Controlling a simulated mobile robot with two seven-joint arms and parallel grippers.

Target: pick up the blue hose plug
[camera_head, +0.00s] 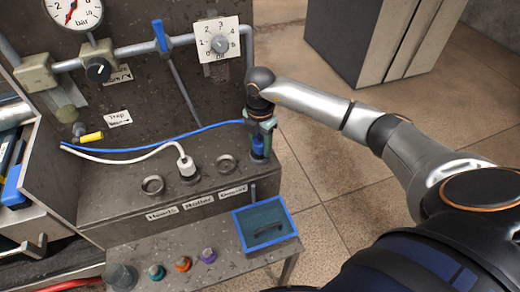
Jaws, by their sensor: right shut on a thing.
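The blue hose plug (258,145) is at the right end of the machine's grey ledge, at the end of a blue hose (170,144). My right gripper (259,127) comes down over it from above and is shut on it. The fingers partly hide the plug, and I cannot tell whether its lower end touches the ledge. My left gripper is out of view.
A white hose plug (187,166) stands on the ledge (120,205) between two ring sockets (152,185) (227,163). Below are a blue-rimmed tray (241,233) and several small coloured knobs (183,264). A dial (217,41) is above.

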